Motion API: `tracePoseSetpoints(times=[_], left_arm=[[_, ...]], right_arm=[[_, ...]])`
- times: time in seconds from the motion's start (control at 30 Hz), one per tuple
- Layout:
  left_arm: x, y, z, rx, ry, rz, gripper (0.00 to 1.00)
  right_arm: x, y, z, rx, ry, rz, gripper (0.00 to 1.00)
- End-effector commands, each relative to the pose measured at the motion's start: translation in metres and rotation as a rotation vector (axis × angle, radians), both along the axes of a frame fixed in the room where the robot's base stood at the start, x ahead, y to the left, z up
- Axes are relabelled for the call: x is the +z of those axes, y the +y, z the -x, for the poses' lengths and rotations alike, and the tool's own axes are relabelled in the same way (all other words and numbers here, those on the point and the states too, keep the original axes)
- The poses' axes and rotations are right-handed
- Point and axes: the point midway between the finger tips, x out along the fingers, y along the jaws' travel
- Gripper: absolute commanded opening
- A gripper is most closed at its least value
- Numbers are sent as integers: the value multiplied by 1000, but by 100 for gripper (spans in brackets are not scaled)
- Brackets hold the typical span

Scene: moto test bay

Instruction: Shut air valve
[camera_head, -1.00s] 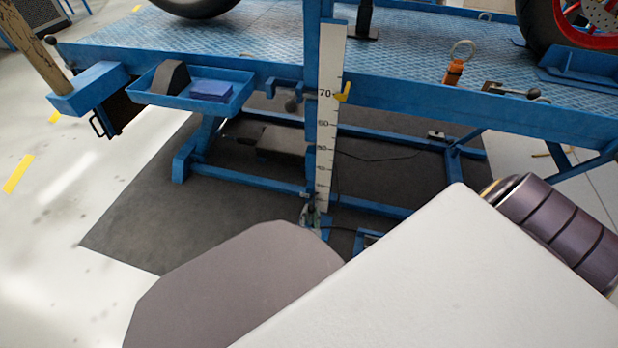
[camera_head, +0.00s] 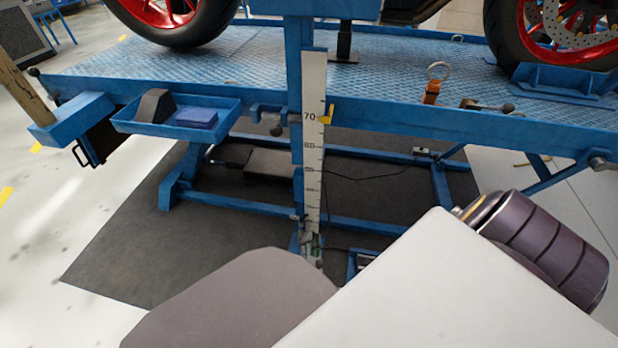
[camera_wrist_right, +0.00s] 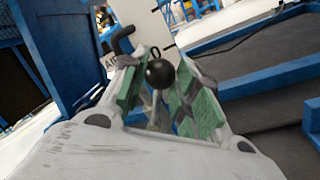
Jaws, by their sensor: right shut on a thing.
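In the right wrist view, the air valve's lever shows as a black ball knob (camera_wrist_right: 160,72) on a thin metal stem. An "AIR" label (camera_wrist_right: 111,61) is partly visible behind my left-hand finger. My right gripper (camera_wrist_right: 159,88) has green-padded fingers on both sides of the lever and is shut on it, with the knob standing at the fingertips. The valve cannot be made out clearly there. My left gripper is not in view.
A blue motorcycle lift (camera_head: 400,112) spans the head view, with red-rimmed wheels above it. A blue tray (camera_head: 150,126) sticks out at left. Another ball knob (camera_head: 276,130) hangs under the lift edge. A dark mat (camera_head: 130,255) lies below, with open floor to its left.

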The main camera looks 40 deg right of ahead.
Motion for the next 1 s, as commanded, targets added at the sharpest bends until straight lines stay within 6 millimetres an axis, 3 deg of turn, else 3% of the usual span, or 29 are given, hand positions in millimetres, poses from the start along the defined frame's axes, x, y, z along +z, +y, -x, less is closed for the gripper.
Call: tracePoseSetpoints(times=[0.67,0.7,0.83,1.0], left_arm=[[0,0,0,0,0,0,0],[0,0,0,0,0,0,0],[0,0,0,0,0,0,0],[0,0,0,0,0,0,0]], right_arm=[[-2,-2,2,0,-36,-30,0],[-2,-2,2,0,-36,-30,35],[-2,-2,2,0,-35,-30,52],[-2,-2,2,0,-35,-30,52]])
